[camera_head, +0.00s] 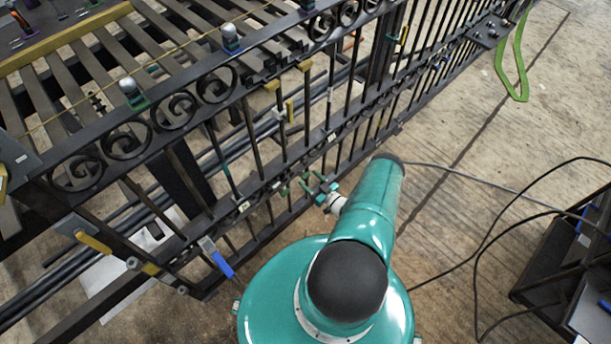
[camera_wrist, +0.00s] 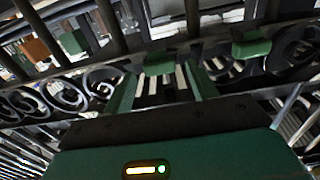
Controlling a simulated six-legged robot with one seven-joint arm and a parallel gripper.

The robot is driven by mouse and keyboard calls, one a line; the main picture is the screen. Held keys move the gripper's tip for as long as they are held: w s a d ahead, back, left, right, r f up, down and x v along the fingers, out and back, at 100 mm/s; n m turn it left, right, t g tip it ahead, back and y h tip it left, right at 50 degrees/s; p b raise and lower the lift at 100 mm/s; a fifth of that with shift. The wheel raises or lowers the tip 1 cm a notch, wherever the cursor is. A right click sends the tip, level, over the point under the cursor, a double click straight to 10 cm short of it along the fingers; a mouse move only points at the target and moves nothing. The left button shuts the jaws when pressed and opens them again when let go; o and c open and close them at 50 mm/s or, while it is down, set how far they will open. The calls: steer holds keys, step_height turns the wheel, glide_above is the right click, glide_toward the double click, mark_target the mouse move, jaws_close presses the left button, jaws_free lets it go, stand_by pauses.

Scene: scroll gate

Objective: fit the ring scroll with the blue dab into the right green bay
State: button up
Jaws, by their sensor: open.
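My gripper (camera_wrist: 160,76) is open, its two green fingers apart below the gate's scroll band in the wrist view. No scroll shows clearly between them. In the head view the gripper (camera_head: 318,190) is small and partly hidden by my arm, in front of the gate's bars. The dark gate (camera_head: 250,215) carries a row of scrolls (camera_head: 175,110) along its upper band at left, and more ring-like scrolls (camera_head: 322,25) farther along. I cannot make out a blue dab on any scroll. Green blocks (camera_wrist: 158,63) and (camera_wrist: 250,45) sit on the gate. I cannot tell which bay is the right green one.
Clamps with silver knobs stand on the top rail, one with a green base (camera_head: 135,95), one with a blue base (camera_head: 230,40). A slatted rack (camera_head: 70,90) lies behind the gate. Black cables (camera_head: 480,250) cross the floor.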

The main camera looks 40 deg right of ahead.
mark_target(307, 177)
steer(key=shift+w, duration=1.65)
jaws_close()
steer(key=s, duration=0.5)
steer(key=shift+s, duration=0.2)
jaws_free()
